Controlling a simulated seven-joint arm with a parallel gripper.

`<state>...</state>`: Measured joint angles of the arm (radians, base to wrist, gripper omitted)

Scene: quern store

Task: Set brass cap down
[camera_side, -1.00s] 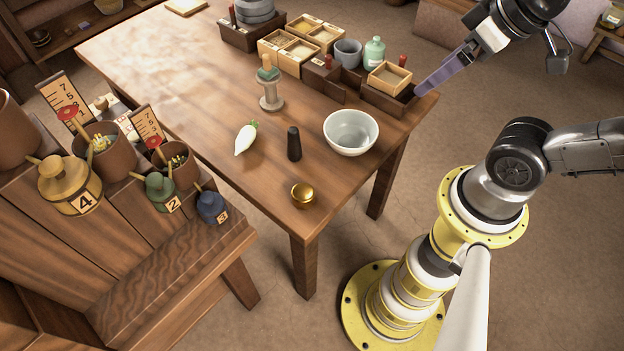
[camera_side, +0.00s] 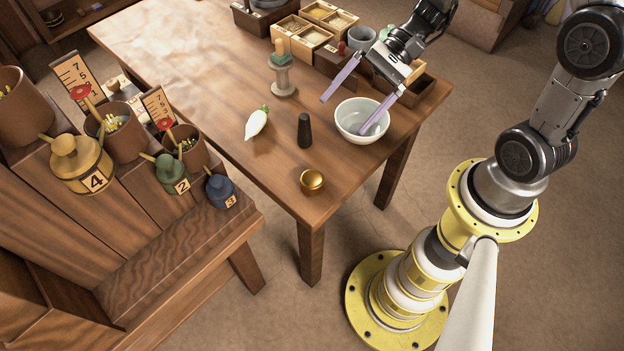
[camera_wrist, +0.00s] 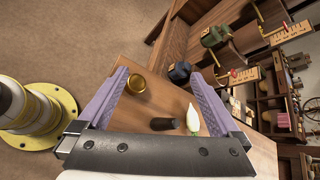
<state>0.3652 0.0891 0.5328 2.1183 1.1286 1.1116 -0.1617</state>
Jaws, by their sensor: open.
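The brass cap (camera_side: 312,181), small, round and gold, sits on the wooden table (camera_side: 265,165) near its front corner. The cap also shows in the wrist view (camera_wrist: 136,84), just inside the left finger's tip in the picture. My gripper (camera_side: 346,116) is open, with two purple fingers and nothing between them. It is above the table, behind the cap and apart from it. In the side view one finger crosses in front of the white bowl (camera_side: 346,112). The wrist view shows both spread fingers of my gripper (camera_wrist: 158,74).
A dark pestle-like piece (camera_side: 304,131) and a white radish (camera_side: 257,123) stand and lie behind the cap. A pale pedestal (camera_side: 284,82) stands farther back. Wooden boxes (camera_side: 303,36) line the far side. A bench with numbered pots (camera_side: 82,164) is at left.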

